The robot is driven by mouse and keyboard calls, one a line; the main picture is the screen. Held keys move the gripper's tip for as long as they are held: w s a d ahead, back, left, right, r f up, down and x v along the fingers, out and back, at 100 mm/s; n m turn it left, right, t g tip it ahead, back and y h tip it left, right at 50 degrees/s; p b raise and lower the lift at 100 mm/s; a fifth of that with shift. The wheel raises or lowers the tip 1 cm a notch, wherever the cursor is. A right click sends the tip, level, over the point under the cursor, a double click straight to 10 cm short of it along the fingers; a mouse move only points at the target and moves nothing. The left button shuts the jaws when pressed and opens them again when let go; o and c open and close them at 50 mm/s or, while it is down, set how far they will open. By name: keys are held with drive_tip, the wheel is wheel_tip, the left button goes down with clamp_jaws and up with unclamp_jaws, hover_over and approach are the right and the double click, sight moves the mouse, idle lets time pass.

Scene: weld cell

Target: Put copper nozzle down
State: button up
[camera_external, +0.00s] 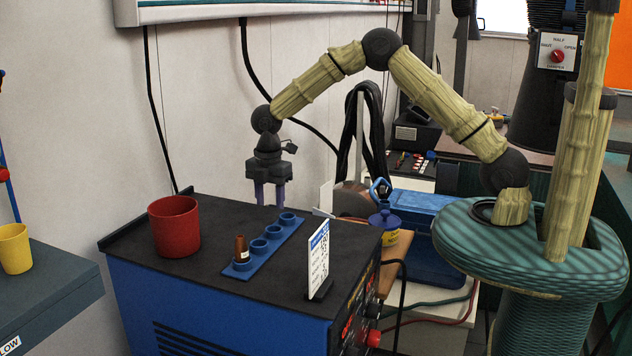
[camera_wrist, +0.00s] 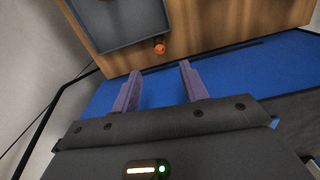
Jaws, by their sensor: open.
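A copper-brown nozzle (camera_external: 241,248) stands upright in the front-left cup of a blue rack (camera_external: 262,250) in the external view. The other cups of the rack look empty. My gripper (camera_external: 270,196) is open and empty, pointing down behind and above the rack, apart from the nozzle. In the wrist view its two purple fingers (camera_wrist: 159,72) are spread with nothing between them. A small orange-copper round piece (camera_wrist: 159,46) shows beyond the fingertips against a wooden surface; I cannot tell whether it is the same nozzle.
The rack stands on a blue cabinet's black top (camera_external: 215,275). A red cup (camera_external: 174,228) stands to its left and a white sign (camera_external: 318,262) to its right. A blue toolbox (camera_external: 425,225) is beyond. In the wrist view, a grey tray (camera_wrist: 118,43) lies on the wood.

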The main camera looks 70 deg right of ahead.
idle(0.5)
drive_tip(key=s+d+r+m+t, duration=0.1)
drive_tip(key=s+d+r+m, duration=0.1)
drive_tip(key=s+m, duration=0.3)
drive_tip(key=s+d+r+m, duration=0.3)
drive_tip(key=s+m, duration=0.3)
drive_tip(key=s, duration=0.6)
drive_tip(key=s+d+r+m+t, duration=0.1)
drive_tip(key=s+d+r+m, duration=0.1)
drive_tip(key=s+m, duration=0.4)
drive_tip(key=s+d, duration=0.1)
drive_tip(key=s, duration=0.2)
drive_tip(key=shift+s+r+t, duration=0.15)
drive_tip(key=shift+r+t, duration=0.05)
drive_tip(key=shift+t, duration=0.1)
drive_tip(key=p+v, duration=0.3)
drive_tip(key=w+p+v, duration=0.1)
drive_tip(key=p+v, duration=0.1)
drive_tip(key=p, duration=0.1)
drive_tip(key=shift+r, duration=0.55)
